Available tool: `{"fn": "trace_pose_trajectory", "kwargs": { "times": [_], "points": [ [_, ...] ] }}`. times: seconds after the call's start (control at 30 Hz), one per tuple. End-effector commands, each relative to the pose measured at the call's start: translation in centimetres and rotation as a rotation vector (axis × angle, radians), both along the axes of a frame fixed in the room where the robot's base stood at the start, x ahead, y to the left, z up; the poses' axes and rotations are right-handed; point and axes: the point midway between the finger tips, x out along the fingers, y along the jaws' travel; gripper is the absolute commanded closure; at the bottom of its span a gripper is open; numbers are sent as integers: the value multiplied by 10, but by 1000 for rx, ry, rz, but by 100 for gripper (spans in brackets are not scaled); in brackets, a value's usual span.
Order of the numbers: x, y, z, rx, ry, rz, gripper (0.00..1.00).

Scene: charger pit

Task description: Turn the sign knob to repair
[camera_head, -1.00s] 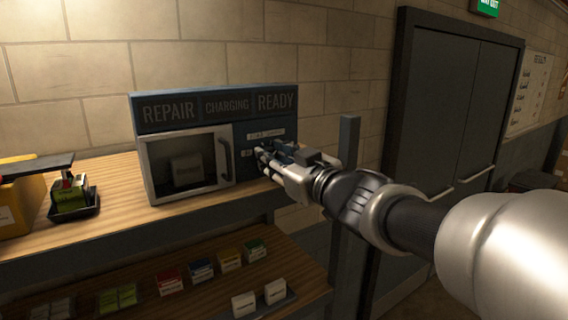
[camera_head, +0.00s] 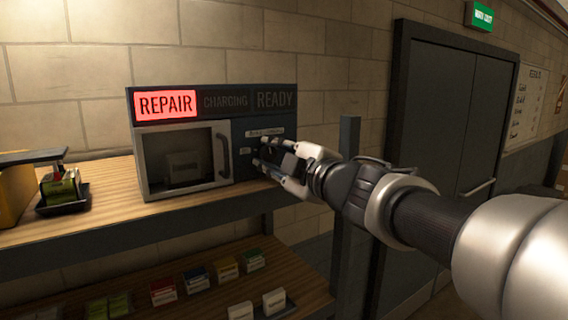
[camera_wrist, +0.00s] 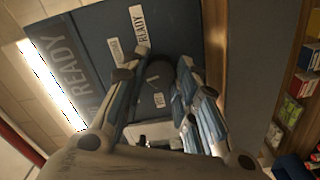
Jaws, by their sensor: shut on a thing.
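The sign box (camera_head: 212,97) stands on the wooden shelf, with REPAIR, CHARGING and READY panels along its top. The REPAIR panel (camera_head: 165,104) is lit red; CHARGING (camera_head: 225,102) and READY (camera_head: 275,100) are dark. My gripper (camera_head: 260,152) is at the box's right-hand control panel, below a small white label. In the wrist view, my gripper's fingers (camera_wrist: 160,62) lie on both sides of the dark knob (camera_wrist: 155,78) and are shut on it. The knob is mostly hidden by the fingers, and its pointer cannot be read clearly.
A glass door with a handle (camera_head: 221,156) is left of the control panel. A black tray (camera_head: 64,207) with a green item stands further left. Small coloured boxes sit on the lower shelf (camera_head: 90,285). A dark post (camera_head: 347,200) and double doors (camera_head: 450,130) are at right.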

Motion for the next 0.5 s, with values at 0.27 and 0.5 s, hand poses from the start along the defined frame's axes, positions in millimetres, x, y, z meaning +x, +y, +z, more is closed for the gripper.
{"fn": "trace_pose_trajectory", "kwargs": {
  "times": [0.27,0.5],
  "points": [
    [0,0,-1,-137,-92,0,96],
    [0,0,0,-193,-131,0,96]
  ]
}}
